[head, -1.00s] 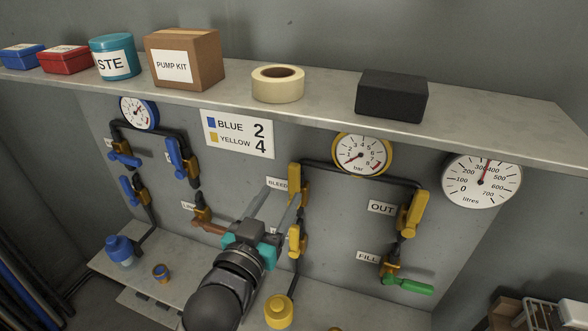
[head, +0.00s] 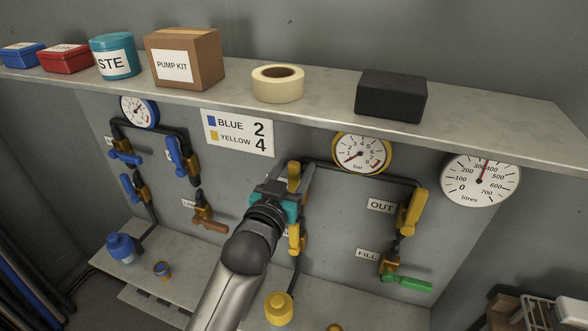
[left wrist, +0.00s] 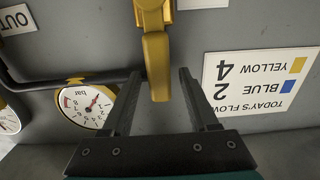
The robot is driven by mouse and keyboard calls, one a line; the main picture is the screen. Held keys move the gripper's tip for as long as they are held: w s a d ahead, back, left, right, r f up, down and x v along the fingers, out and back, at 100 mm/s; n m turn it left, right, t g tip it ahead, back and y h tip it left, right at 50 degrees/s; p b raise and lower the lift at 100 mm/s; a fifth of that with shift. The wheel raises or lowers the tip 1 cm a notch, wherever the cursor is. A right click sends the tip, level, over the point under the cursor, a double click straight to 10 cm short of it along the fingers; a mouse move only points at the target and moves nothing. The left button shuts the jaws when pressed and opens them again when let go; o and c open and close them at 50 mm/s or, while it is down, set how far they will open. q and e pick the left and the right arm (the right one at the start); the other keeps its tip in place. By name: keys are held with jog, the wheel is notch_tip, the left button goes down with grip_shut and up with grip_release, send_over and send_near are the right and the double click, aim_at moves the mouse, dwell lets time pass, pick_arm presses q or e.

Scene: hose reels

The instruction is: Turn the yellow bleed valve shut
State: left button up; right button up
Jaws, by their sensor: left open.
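The yellow bleed valve handle (head: 294,176) stands upright on the grey panel, at the left end of the dark pipe under the yellow-rimmed gauge. My left gripper (head: 296,172) is at it, open, with one finger on each side. In the left wrist view, which is upside down, the yellow handle (left wrist: 156,65) reaches between the two open fingers (left wrist: 160,76). A gap shows on the right side; contact on the left side cannot be told. The BLEED label is hidden behind my gripper in the head view. My right gripper is not in view.
Another yellow handle (head: 295,238) sits just below. The OUT valve (head: 412,212) and green FILL handle (head: 408,284) are to the right. The shelf (head: 330,115) juts out above, holding tape and boxes. The yellow-rimmed gauge (head: 361,153) is close to the right.

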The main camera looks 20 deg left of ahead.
pick_arm(q)
jog(key=shift+c, duration=0.2)
grip_shut()
dwell(1.1)
